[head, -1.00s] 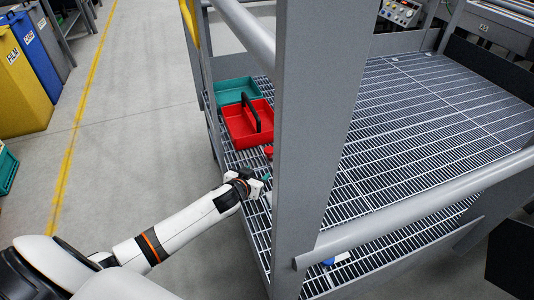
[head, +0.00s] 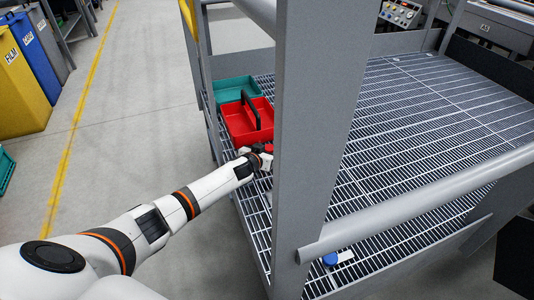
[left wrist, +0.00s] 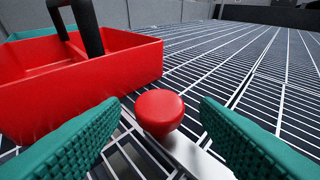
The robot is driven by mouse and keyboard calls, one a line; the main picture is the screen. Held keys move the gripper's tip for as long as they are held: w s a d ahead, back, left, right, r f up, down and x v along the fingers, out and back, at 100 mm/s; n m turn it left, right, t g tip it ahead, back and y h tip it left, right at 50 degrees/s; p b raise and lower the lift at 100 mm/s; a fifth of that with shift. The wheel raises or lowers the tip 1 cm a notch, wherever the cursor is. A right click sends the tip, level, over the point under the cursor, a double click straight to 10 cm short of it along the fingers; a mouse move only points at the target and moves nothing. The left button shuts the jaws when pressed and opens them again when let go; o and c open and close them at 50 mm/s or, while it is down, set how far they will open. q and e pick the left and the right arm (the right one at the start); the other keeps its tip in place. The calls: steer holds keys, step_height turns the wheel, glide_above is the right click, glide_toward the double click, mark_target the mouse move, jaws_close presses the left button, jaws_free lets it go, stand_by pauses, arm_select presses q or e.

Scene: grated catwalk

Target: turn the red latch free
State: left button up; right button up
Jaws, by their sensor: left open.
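The red latch (left wrist: 160,112) shows in the left wrist view as a round red knob at one end of a pale flat bar, low over the grating. In the head view, its red top (head: 270,148) is a small patch at my left gripper, partly hidden. My left gripper (head: 266,153) reaches in at the catwalk's left edge. Its green ridged fingers (left wrist: 160,138) are open, one on each side of the knob, with visible gaps between. The knob is not gripped. My right gripper is not in view.
A red tote (head: 240,122) with a black handle stands close behind the latch, before a teal bin (head: 232,90). A thick grey post (head: 318,140) rises right of my gripper, with a rail (head: 420,205) beside it. A blue knob (head: 330,259) sits nearer. The grating right is clear.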

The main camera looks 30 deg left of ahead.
arm_select(q)
steer(key=shift+w+f, duration=0.1)
steer(key=shift+w, duration=0.35)
jaws_close()
